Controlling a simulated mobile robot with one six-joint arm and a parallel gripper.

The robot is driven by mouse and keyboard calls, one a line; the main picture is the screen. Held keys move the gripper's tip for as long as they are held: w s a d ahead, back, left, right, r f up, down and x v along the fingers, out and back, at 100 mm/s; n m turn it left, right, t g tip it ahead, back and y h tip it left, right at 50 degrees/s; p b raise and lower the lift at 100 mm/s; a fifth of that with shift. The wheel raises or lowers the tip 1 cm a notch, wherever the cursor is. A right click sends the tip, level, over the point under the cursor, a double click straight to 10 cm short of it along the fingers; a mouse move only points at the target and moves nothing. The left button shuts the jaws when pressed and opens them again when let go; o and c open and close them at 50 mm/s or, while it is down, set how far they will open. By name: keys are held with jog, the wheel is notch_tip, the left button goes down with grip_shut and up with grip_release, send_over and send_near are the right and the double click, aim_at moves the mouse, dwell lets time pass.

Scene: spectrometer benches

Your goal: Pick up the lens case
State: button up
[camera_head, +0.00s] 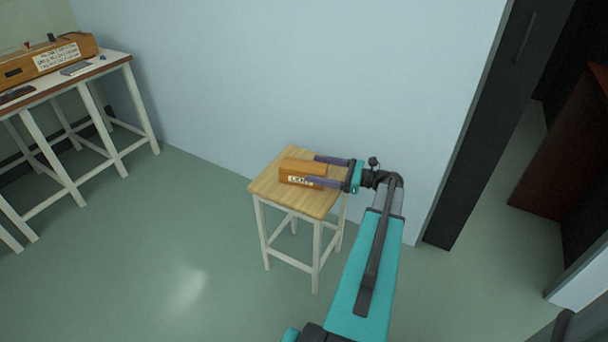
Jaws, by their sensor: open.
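The lens case (293,168) is an orange-brown box with a white label with dark lettering on its front side. It sits on the wooden top of a small stool. My gripper (312,170) comes in from the right, with its two dark purple fingers apart. One finger is at the far side of the case and the other is at its near side, around its right end. I cannot tell whether either finger touches the case.
The stool (265,186) has white legs and stands near a pale blue wall (300,70). A white-legged bench (120,60) with a wooden instrument (50,60) stands at the left. A dark door (490,120) is at the right. The green floor (150,260) is clear at front left.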

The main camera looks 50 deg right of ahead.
aim_at(303, 165)
jog(key=shift+w+a, duration=0.1)
jog(key=shift+w, duration=0.1)
jog(key=shift+a+b+x, duration=0.2)
jog(key=shift+b+x, duration=0.35)
jog(key=shift+x, duration=2)
jog(key=shift+s, duration=0.1)
jog(key=shift+c, duration=0.3)
jog(key=c, duration=1.3)
jog(key=shift+c, duration=0.2)
jog(key=shift+r, duration=0.1)
